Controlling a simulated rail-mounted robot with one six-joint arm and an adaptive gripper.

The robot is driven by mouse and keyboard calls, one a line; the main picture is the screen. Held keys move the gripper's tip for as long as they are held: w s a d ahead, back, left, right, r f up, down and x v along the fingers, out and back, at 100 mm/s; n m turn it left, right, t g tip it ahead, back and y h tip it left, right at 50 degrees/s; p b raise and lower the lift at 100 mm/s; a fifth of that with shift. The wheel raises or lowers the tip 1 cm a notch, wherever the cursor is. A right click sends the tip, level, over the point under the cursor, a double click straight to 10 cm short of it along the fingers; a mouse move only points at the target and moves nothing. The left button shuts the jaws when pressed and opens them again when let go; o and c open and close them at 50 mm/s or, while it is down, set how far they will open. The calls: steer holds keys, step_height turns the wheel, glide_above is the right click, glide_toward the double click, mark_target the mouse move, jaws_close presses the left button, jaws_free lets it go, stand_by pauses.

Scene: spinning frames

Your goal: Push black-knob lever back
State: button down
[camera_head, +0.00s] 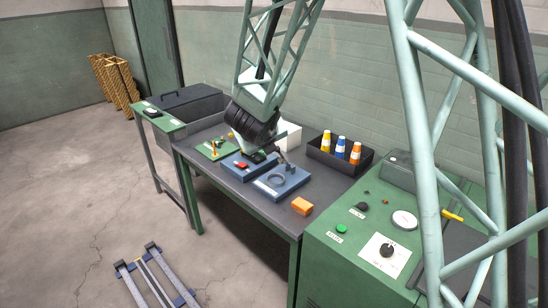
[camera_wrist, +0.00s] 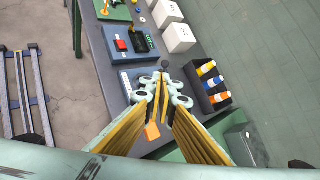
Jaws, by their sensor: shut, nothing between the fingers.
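A small round black knob (camera_wrist: 165,64) shows in the wrist view just beyond my fingertips. The lever shaft below it is mostly hidden by my fingers. My gripper (camera_wrist: 163,75) is shut and empty, its tips close to the knob; I cannot tell whether they touch. A blue base plate with a ring (camera_head: 268,187) lies below my gripper in the head view. In that view my dark wrist (camera_head: 252,128) hangs over the bench, and the lever is small and hard to make out.
A blue box with a red button (camera_wrist: 122,45) and a green plate (camera_wrist: 112,10) stand alongside. A black bin holds several coloured bottles (camera_head: 340,149). An orange block (camera_head: 302,206) lies near the bench's front edge. White boxes (camera_wrist: 178,37) stand at the back. A green control console (camera_head: 345,240) is at right.

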step_height(320, 180, down, 11)
steer(key=w+a+m+t+h+b, duration=0.1)
steer(key=w+a+m+h+b, duration=0.1)
steer(key=m, duration=0.5)
steer(key=shift+w+a+m+t+h+b, duration=0.35)
steer(key=shift+a+m+h+b, duration=0.1)
steer(key=shift+h+b, duration=0.55)
steer(key=w+r+b+x, duration=0.1)
steer(key=r+x, duration=0.1)
steer(key=x, duration=1.1)
steer(key=shift+r, duration=0.25)
steer(key=shift+w+d+r, duration=0.1)
steer(key=shift+w+r, duration=0.05)
steer(key=shift+r, duration=0.05)
steer(key=shift+w+d+r+p, duration=0.1)
steer(key=shift+d+p, duration=0.1)
steer(key=shift+p, duration=0.1)
